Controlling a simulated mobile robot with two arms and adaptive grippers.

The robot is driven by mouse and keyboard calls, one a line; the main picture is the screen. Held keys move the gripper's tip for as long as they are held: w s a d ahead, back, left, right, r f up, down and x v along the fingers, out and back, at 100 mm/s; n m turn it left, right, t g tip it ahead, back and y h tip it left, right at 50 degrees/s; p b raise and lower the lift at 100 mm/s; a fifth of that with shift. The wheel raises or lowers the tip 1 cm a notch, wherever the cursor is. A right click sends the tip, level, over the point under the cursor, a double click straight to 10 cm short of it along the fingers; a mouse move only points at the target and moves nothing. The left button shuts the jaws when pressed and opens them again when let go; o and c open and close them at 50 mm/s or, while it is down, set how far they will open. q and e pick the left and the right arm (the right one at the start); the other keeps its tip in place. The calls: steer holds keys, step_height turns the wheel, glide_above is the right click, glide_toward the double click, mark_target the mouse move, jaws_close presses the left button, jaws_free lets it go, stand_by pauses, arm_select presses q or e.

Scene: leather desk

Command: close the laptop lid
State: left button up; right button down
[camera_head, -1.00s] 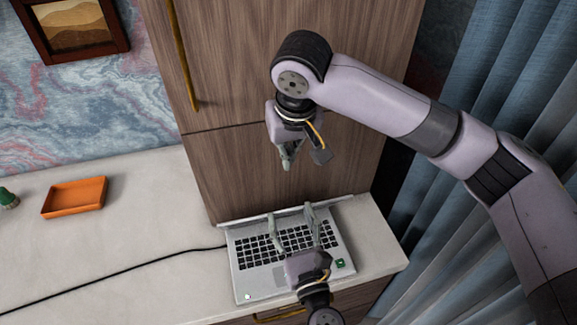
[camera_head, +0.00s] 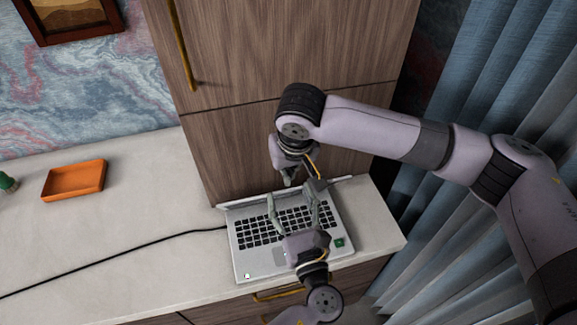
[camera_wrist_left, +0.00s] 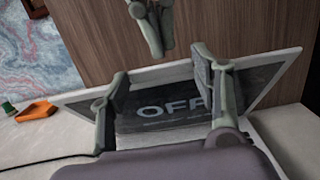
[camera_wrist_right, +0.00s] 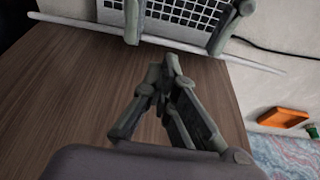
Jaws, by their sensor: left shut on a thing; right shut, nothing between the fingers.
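The laptop (camera_head: 262,262) stands open on the white desktop, its lid (camera_head: 238,202) seen nearly edge-on at the back. In the left wrist view the dark screen (camera_wrist_left: 160,121) reads "OFF", partly covered by my fingers. My right gripper (camera_head: 289,183) is shut and empty, pointing down just behind the lid's top edge. Its closed fingertips (camera_wrist_right: 166,68) also show in the right wrist view.
A wooden cabinet (camera_head: 240,150) rises close behind the laptop. A black cable (camera_head: 120,251) runs left from it. An orange tray (camera_head: 73,181) and a green object (camera_head: 6,182) sit far left. Blue curtains (camera_head: 470,80) hang at right. The desk's left part is mostly clear.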

arm_select(q)
steer(key=shift+a+f, duration=0.1)
steer(key=shift+f, duration=0.1)
arm_select(e)
steer(key=shift+s+d+f, duration=0.2)
steer(key=shift+s+f, duration=0.15)
steer(key=shift+s, duration=0.35)
arm_select(q)
steer(key=o, duration=1.7)
steer(key=shift+r, duration=0.1)
arm_select(e)
steer(key=shift+w, duration=0.1)
